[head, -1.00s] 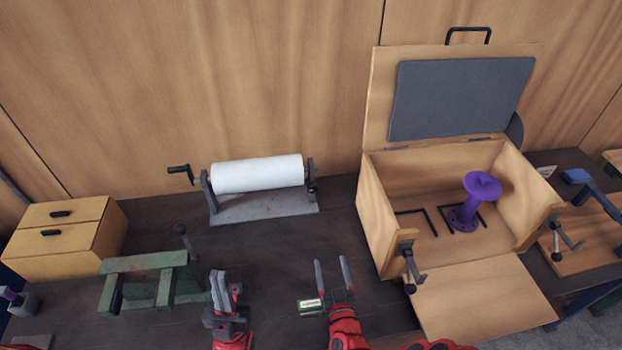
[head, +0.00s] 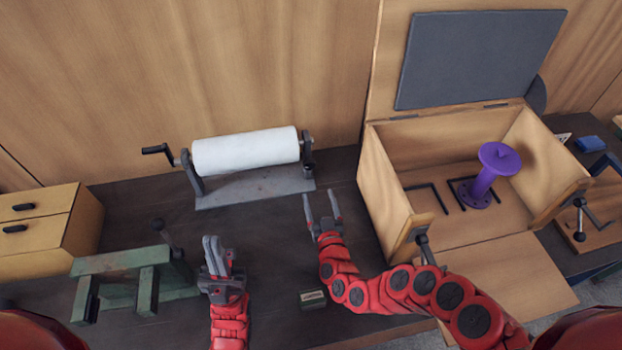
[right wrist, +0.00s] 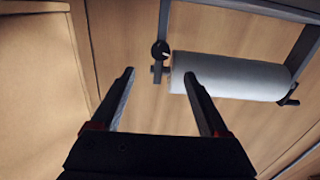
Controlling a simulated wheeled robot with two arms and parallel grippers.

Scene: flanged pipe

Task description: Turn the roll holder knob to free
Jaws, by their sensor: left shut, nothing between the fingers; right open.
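The roll holder (head: 262,188) stands at the back of the bench with a white roll (head: 245,152) lying across it and a crank at its left end. A small dark knob (head: 308,142) sits at its right upright; a dark round knob also shows in the right wrist view (right wrist: 160,50), beside the roll (right wrist: 230,76). My right gripper (head: 320,198) is open and empty, in front of the holder's right end, apart from the knob. Its two fingers (right wrist: 160,74) point toward the knob side. My left gripper (head: 211,240) is shut and empty, in front of the holder's left part.
An open wooden box (head: 392,212) with a purple flanged pipe (head: 484,182) stands right of my right gripper. A green stand (head: 120,265) and a wooden drawer unit (head: 40,235) are at the left. A small labelled block (head: 313,299) lies near the front.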

